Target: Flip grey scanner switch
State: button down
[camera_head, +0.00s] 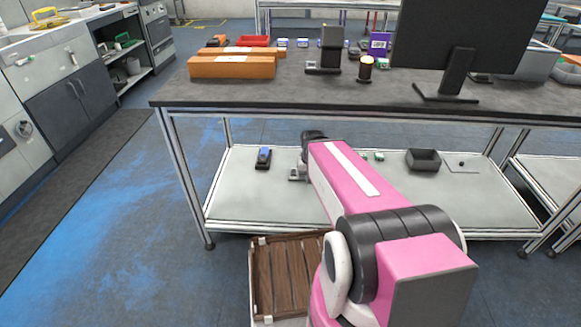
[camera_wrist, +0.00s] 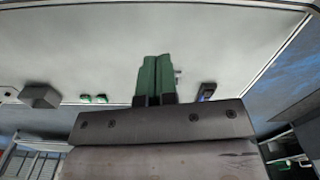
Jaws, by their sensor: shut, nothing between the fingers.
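A small light grey device (camera_head: 297,174), possibly the grey scanner, sits on the lower shelf, partly hidden by my arm in the head view. A small grey piece (camera_wrist: 178,73) shows just right of my fingers in the wrist view and may be the same device. Its switch cannot be made out. My gripper (camera_wrist: 156,57) has green fingers pressed together and empty, pointing over the pale shelf. In the head view my arm covers the fingers. A blue and black device (camera_head: 263,158) stands on the shelf left of the grey one; it also shows in the wrist view (camera_wrist: 207,91).
The lower shelf (camera_head: 240,205) also holds small green items (camera_head: 372,156) and a dark bin (camera_head: 423,159). The dark tabletop (camera_head: 300,94) overhangs it, carrying orange boxes (camera_head: 232,66), a black stand (camera_head: 330,50) and a monitor (camera_head: 465,40). A wooden crate (camera_head: 283,277) stands in front.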

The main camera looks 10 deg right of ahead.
jog(key=m+h, duration=0.3)
jog(key=m, duration=1.7)
send_over(294, 169)
jog(key=a, duration=0.4)
notch_tip(294, 169, down, 16)
jog(key=shift+s+r, duration=0.2)
jog(key=shift+s, duration=0.15)
jog(key=shift+d+f, duration=0.1)
jog(key=x, duration=1.3)
jog(key=shift+w+a+f, duration=0.2)
jog(key=shift+a+f, duration=0.05)
jog(key=shift+f, duration=0.1)
jog(key=shift+w+f, duration=0.1)
